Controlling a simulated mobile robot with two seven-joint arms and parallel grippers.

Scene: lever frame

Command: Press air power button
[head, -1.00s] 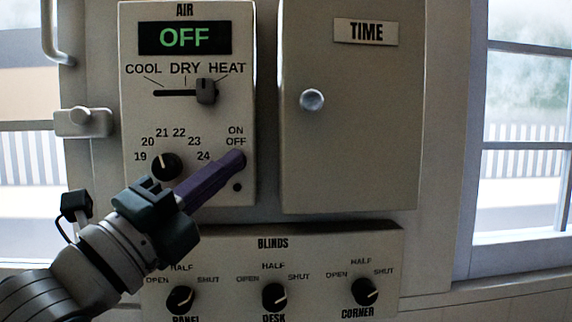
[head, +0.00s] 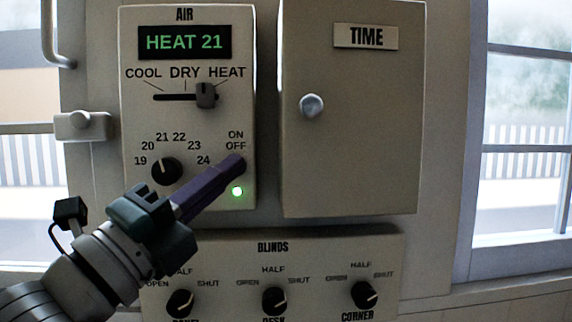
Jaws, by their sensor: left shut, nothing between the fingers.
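The AIR panel (head: 140,125) hangs on the wall at the upper left. Its display (head: 185,42) reads HEAT 21 in green. The mode slider (head: 205,95) stands at HEAT, and the temperature dial (head: 165,171) points near 21. A small lamp (head: 237,191) at the lower right of the panel glows green. My left gripper (head: 239,163) is shut and empty, its purple fingertips just under the ON/OFF label. The power button is hidden behind the fingertips; I cannot tell whether they touch it. My right gripper is not in view.
A TIME cabinet (head: 350,150) with a round knob (head: 311,105) is right of the AIR panel. A BLINDS panel (head: 330,262) with three dials sits below. A latch (head: 84,125) is at the left, and windows flank both sides.

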